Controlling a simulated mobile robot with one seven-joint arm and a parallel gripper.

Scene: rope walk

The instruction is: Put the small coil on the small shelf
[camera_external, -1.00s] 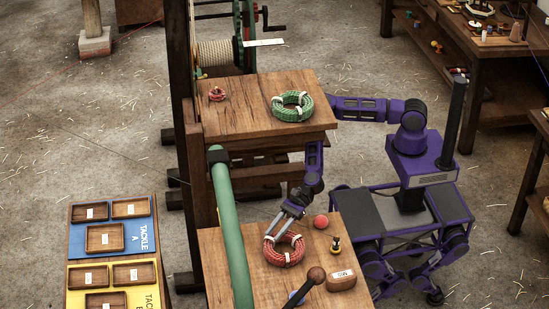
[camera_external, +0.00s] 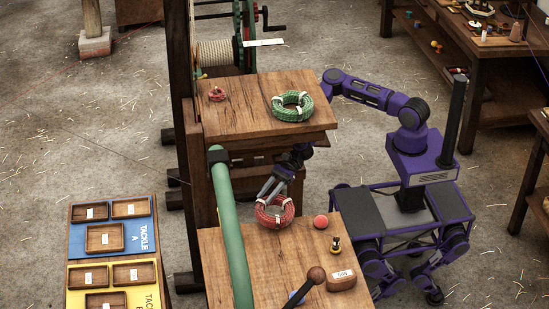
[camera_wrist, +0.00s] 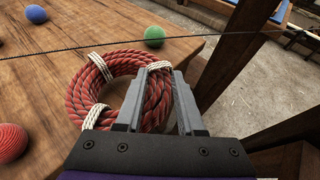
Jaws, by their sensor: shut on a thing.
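My gripper (camera_external: 271,193) is shut on the rim of a red coil (camera_external: 275,221) with white bindings, above the far edge of the lower wooden table. In the wrist view the red coil (camera_wrist: 85,93) has one white binding close to my gripper's fingertips (camera_wrist: 158,82). A green coil (camera_external: 293,113) with white bindings lies on the upper wooden shelf (camera_external: 245,122). A much smaller red coil (camera_external: 217,94) lies at that shelf's left side. Which surface is called the small shelf cannot be told for certain.
The lower table (camera_external: 262,272) holds a red ball (camera_external: 321,221), a small yellow-and-black item (camera_external: 336,244), a brown labelled block (camera_external: 341,280) and a mallet-like tool (camera_external: 316,275). A green pole (camera_external: 231,225) stands left of the held coil. A thin dark line (camera_wrist: 100,50) crosses the wrist view.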

